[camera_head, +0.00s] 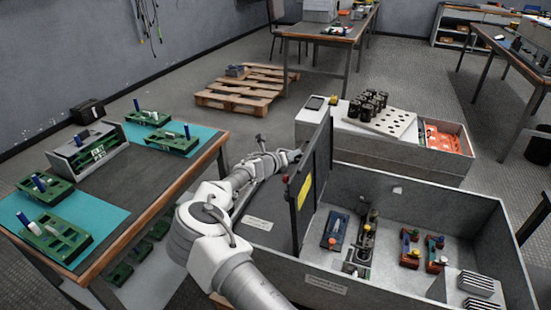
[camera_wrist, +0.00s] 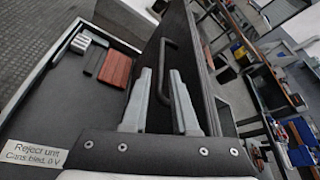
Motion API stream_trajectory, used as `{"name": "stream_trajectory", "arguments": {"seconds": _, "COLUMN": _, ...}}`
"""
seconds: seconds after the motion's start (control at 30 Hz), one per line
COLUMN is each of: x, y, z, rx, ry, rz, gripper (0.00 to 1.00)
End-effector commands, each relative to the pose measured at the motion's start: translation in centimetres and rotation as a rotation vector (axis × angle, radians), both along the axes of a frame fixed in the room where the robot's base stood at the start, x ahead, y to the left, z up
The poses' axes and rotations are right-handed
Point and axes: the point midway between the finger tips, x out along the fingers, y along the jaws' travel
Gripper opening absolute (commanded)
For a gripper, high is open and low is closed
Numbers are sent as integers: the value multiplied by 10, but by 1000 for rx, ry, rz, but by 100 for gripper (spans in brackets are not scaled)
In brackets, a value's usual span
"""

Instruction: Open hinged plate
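The hinged plate (camera_head: 313,183) is a dark panel with a yellow label, standing upright along the left side of the open grey box (camera_head: 420,192). In the wrist view the plate (camera_wrist: 180,28) is seen nearly edge-on, with a dark bar handle (camera_wrist: 163,62) on its face. My gripper (camera_head: 291,157) is beside the plate's left face in the head view. In the wrist view my gripper's fingers (camera_wrist: 161,72) are apart, with the handle bar appearing between their tips. I cannot tell whether they touch it.
The box holds several small coloured parts on its floor. Behind it stands a grey bench unit with a perforated tray (camera_head: 395,122) and a red bin (camera_head: 443,137). A table (camera_head: 165,176) with green fixtures is at the left. A wooden pallet (camera_head: 247,88) lies on the floor behind.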

Motion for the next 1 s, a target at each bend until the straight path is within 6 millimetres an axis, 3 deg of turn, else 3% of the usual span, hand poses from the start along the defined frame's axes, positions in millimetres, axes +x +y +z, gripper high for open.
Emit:
{"name": "stream_trajectory", "arguments": {"seconds": 0.3, "x": -54, "y": 39, "z": 25, "rx": 1, "ry": 2, "rz": 1, "gripper": 27}}
{"name": "stream_trajectory", "arguments": {"seconds": 0.5, "x": -79, "y": 56, "z": 34, "rx": 1, "ry": 1, "rz": 1, "gripper": 27}}
{"name": "stream_trajectory", "arguments": {"seconds": 1.0, "x": -90, "y": 62, "z": 37, "rx": 0, "ry": 1, "rz": -1, "gripper": 27}}
